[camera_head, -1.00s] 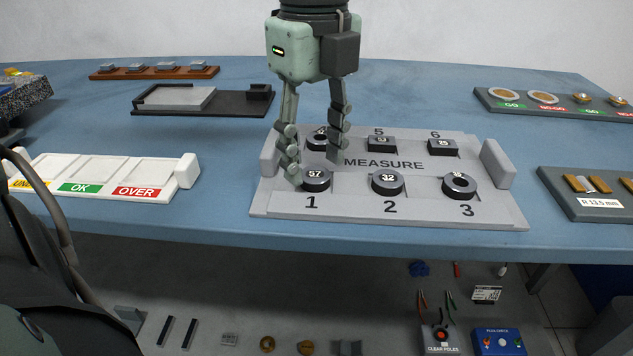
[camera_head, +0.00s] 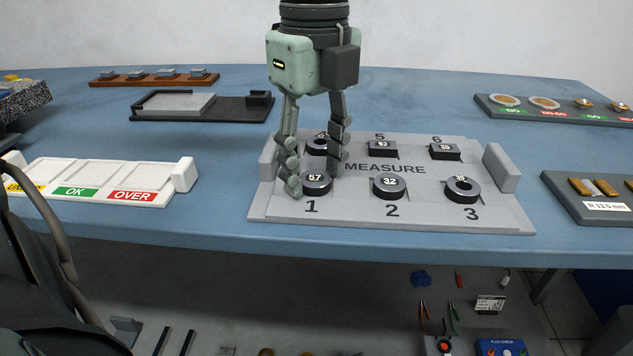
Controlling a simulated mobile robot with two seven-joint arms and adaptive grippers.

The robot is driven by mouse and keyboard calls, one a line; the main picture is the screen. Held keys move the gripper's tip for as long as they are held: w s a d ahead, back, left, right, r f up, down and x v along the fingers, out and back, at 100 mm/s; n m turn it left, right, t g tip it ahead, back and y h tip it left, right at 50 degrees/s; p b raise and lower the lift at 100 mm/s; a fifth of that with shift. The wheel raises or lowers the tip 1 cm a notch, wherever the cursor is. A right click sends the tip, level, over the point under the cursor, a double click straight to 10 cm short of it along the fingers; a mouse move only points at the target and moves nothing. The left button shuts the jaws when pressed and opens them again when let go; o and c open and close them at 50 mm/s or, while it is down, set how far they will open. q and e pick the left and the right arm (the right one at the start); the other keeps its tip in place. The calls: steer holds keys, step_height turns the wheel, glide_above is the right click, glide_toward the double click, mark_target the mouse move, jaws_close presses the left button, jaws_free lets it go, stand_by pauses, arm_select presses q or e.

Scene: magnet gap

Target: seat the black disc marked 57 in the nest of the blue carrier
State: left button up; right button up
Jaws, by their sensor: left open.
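The black disc marked 57 (camera_head: 317,180) sits at place 1 of the grey MEASURE tray (camera_head: 420,215). It is round and dark, with a white number on top. My left gripper (camera_head: 314,182) comes down from above and is open. One finger is at the disc's left and front, the other behind it at the right. I cannot tell whether either finger touches it. I cannot make out the blue carrier or its nest. My right gripper is not in view.
Disc 32 (camera_head: 389,186) and a ring (camera_head: 463,189) stand to the right; blocks stand behind. A white sorting tray (camera_head: 95,175) lies left, a grey gauge tray (camera_head: 590,205) right. The blue table (camera_head: 400,247) has a front edge close by.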

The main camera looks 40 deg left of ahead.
mark_target(315, 178)
arm_select(q)
steer(key=c, duration=0.9)
steer(key=shift+r+p, duration=1.25)
steer(key=shift+r, duration=1.3)
steer(key=shift+c, duration=0.2)
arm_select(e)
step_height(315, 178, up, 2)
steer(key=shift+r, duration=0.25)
arm_select(q)
steer(key=shift+f, duration=0.15)
step_height(315, 178, down, 5)
steer(key=b, duration=0.2)
steer(key=shift+b, duration=0.4)
steer(key=shift+r+p, duration=0.2)
steer(key=shift+p, duration=0.1)
steer(key=shift+r, duration=0.15)
steer(key=shift+c, duration=0.5)
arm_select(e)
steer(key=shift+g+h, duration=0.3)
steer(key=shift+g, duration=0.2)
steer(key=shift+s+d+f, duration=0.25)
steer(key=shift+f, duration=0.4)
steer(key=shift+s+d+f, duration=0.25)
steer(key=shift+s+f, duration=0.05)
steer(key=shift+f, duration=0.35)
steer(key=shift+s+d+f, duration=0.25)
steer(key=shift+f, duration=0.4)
